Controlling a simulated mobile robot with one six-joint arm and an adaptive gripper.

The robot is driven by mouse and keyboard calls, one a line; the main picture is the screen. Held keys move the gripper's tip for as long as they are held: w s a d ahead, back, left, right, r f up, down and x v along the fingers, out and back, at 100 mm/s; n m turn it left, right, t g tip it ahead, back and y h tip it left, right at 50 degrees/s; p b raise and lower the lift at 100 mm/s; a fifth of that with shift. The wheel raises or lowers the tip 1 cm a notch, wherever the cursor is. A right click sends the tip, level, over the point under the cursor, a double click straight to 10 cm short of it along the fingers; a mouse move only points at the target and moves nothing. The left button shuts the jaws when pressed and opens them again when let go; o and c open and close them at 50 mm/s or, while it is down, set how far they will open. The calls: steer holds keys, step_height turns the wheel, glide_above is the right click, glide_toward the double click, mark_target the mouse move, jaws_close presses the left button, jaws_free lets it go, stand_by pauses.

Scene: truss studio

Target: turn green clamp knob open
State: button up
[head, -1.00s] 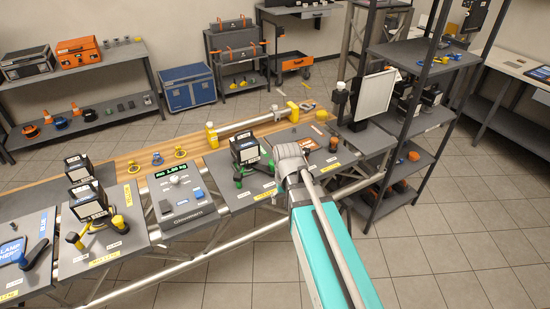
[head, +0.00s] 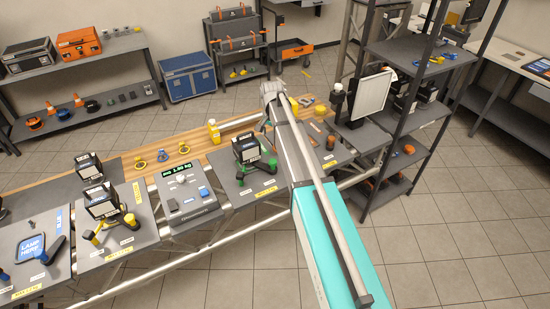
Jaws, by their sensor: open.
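The green clamp (head: 254,169) stands on a grey panel of the bench, with a black box-shaped lamp (head: 246,149) above it. A green knob (head: 272,164) shows at its right side and another green part (head: 240,177) at its left. My gripper (head: 270,92) is at the far end of my arm, beyond and above the clamp in the picture, apart from it. It is open and looks empty; its fingertips are small and partly hidden by the wrist.
To the left are a scale (head: 185,193) and a yellow clamp (head: 106,228) with lamps. A yellow bottle (head: 214,131) stands at the wooden back strip. A black shelf rack (head: 415,100) with a white panel (head: 373,97) rises at right. Floor in front is free.

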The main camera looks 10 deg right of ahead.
mark_target(273, 160)
steer(key=shift+f, duration=0.2)
step_height(273, 160, down, 14)
steer(key=b, duration=1.4)
steer(key=shift+r, duration=0.25)
stand_by(0.4)
